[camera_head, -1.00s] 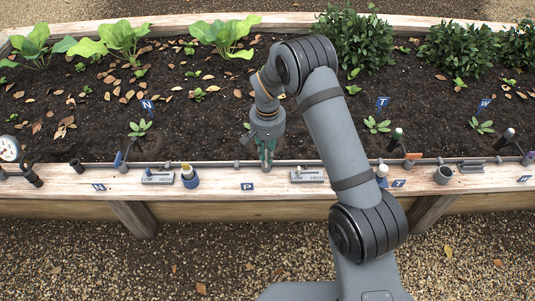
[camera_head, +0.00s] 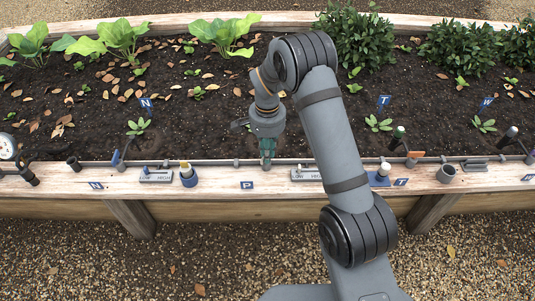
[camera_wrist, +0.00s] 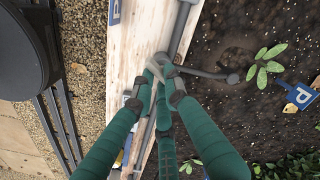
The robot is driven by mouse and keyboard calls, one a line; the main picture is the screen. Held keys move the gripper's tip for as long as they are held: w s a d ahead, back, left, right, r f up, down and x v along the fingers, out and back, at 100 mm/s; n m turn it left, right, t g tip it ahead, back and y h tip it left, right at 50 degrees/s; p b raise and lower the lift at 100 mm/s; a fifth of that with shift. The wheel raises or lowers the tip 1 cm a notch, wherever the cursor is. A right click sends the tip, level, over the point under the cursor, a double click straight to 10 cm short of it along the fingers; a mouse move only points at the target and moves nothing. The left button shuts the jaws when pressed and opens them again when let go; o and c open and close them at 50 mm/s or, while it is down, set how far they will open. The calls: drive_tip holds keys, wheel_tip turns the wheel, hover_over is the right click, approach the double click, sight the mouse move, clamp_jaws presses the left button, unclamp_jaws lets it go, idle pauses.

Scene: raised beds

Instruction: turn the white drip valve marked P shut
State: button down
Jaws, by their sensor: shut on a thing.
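The white drip valve sits on the grey pipe (camera_wrist: 182,30) along the bed's edge. Only a small pale part of the valve (camera_wrist: 161,61) shows between my fingertips in the wrist view. My gripper (camera_wrist: 160,79) has its green fingers shut on it. In the head view my gripper (camera_head: 268,160) points down at the pipe, and its fingers hide the valve. A blue plate marked P (camera_head: 247,185) lies on the plank just left of my gripper. I cannot tell the handle's angle.
A grey rounded end (camera_wrist: 233,78) and a seedling (camera_wrist: 267,64) are beside my fingers, with a blue P sign (camera_wrist: 299,95) in the soil. A LOW/HIGH plate (camera_head: 305,174) is to the right on the plank (camera_head: 220,182).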

drive_tip(key=m+b, duration=0.2)
drive_tip(key=m, duration=0.3)
drive_tip(key=shift+a+m, duration=0.1)
drive_tip(key=shift+m, duration=0.2)
drive_tip(key=m+b, duration=0.2)
drive_tip(key=m, duration=0.3)
drive_tip(key=shift+a, duration=0.1)
drive_tip(key=shift+m, duration=0.4)
drive_tip(key=c, duration=1.7)
unclamp_jaws()
drive_tip(key=shift+c, duration=0.2)
wheel_tip(320, 180, up, 12)
